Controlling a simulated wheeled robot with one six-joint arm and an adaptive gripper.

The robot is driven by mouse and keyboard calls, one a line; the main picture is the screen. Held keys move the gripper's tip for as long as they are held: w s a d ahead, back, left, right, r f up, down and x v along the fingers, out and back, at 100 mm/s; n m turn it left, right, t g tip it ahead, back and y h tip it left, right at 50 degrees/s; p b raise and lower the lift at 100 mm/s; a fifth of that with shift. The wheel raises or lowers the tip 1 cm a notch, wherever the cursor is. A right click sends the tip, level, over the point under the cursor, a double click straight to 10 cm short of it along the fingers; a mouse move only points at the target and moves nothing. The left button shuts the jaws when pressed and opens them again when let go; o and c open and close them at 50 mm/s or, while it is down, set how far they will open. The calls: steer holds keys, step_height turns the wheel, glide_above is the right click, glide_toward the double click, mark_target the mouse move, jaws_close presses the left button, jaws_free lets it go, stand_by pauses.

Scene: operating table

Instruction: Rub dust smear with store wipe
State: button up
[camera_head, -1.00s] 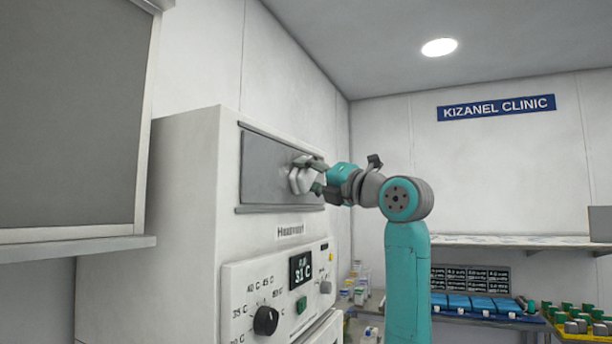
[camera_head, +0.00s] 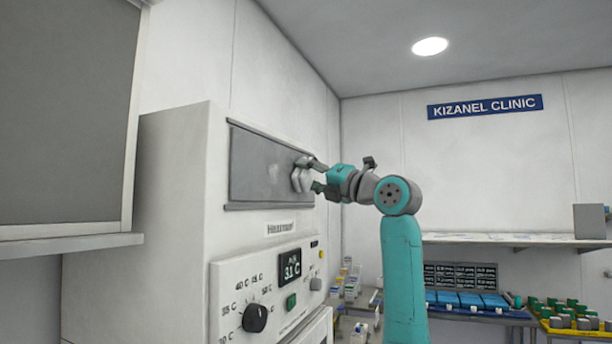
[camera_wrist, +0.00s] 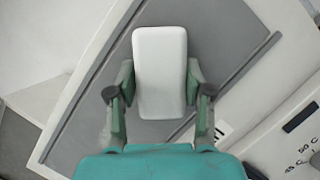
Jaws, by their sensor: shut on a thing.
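The store wipe, a white rounded block (camera_head: 301,179), is held between the fingers of my gripper (camera_head: 312,175). In the wrist view the wipe (camera_wrist: 160,70) stands upright between both fingers of my gripper (camera_wrist: 158,95). It is at the right part of the grey panel (camera_head: 250,160) on the white cabinet's front. I cannot tell whether it touches the panel. A faint paler patch, perhaps the dust smear (camera_head: 274,173), shows on the panel left of the wipe. In the wrist view the wipe covers part of the panel (camera_wrist: 100,110).
Below the panel, the white cabinet (camera_head: 165,200) has a ledge and a control face with a black knob (camera_head: 254,318) and a display (camera_head: 290,267). A wall cupboard (camera_head: 65,110) hangs at left. A shelf (camera_head: 510,239) and a table with blue trays stand at right.

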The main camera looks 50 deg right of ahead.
mark_target(306, 174)
steer(key=shift+w+d, duration=0.1)
steer(key=shift+d, duration=0.2)
steer(key=shift+f, duration=0.1)
steer(key=shift+a, duration=0.15)
steer(key=shift+s+a, duration=0.4)
steer(key=shift+a, duration=0.4)
steer(key=shift+s+a, duration=0.35)
steer(key=shift+a, duration=0.45)
steer(key=shift+s+a, duration=0.55)
steer(key=shift+a, duration=1.15)
steer(key=shift+s+a, duration=0.6)
steer(key=shift+a, duration=1.15)
steer(key=shift+s+a, duration=0.55)
steer(key=shift+a, duration=1.15)
steer(key=shift+s+d, duration=0.35)
steer(key=shift+s, duration=0.6)
steer(key=shift+s+d, duration=0.35)
steer(key=shift+s, duration=0.55)
steer(key=shift+s+d, duration=0.35)
steer(key=shift+s, duration=0.6)
steer(key=shift+s, duration=0.1)
